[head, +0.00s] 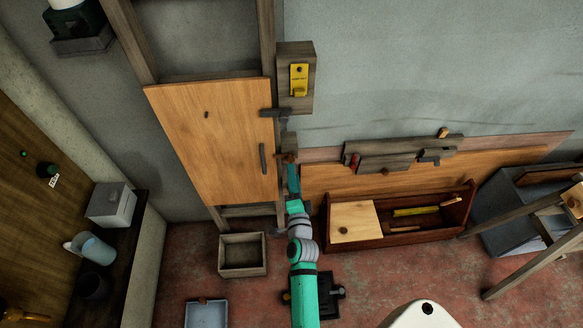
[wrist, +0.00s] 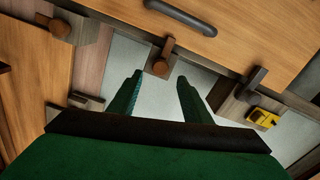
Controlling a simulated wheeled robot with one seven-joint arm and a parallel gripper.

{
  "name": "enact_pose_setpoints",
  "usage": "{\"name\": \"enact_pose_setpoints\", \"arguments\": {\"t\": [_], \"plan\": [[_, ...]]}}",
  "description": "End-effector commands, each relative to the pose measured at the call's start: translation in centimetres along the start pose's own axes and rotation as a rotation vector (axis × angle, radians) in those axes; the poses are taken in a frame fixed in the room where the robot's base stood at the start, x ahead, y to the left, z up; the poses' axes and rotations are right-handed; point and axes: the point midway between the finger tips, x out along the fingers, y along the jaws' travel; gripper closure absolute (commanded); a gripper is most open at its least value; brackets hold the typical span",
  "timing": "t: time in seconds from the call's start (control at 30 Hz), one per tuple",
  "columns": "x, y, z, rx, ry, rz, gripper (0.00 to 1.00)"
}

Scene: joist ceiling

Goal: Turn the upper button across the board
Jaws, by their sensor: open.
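The board (head: 215,140) is a light wood panel against the wall frame, with a dark handle (head: 262,158) near its right edge. The upper button (head: 270,113) is a dark bar lying sideways; its left end appears to overlap the board's right edge. It also shows at right in the wrist view (wrist: 257,77). A second button (wrist: 167,47) with a round brown knob sits lower on the frame. My gripper (wrist: 160,76) is open and empty, its fingertips pointing towards that second button and below the upper one. Contact cannot be told.
A yellow box (head: 299,80) is mounted on a wood block just above the upper button. A rack (head: 403,150) is on the wall to the right, above an open toolbox (head: 400,238). A wooden box (head: 242,255) stands on the floor below the board.

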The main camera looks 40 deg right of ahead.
Motion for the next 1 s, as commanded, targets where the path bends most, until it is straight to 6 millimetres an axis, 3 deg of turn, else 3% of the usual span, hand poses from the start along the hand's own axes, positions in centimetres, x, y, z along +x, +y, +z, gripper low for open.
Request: {"name": "enact_pose_setpoints", "arguments": {"t": [0.1, 0.33, 1.0], "plan": [[-2.1, 0.1, 0.0, -0.001, -0.001, 0.001, 0.56], [-4.5, 0.0, 0.1, 0.000, -0.002, 0.000, 0.56], [-5.1, 0.0, 0.1, 0.000, -0.002, 0.000, 0.56]]}}
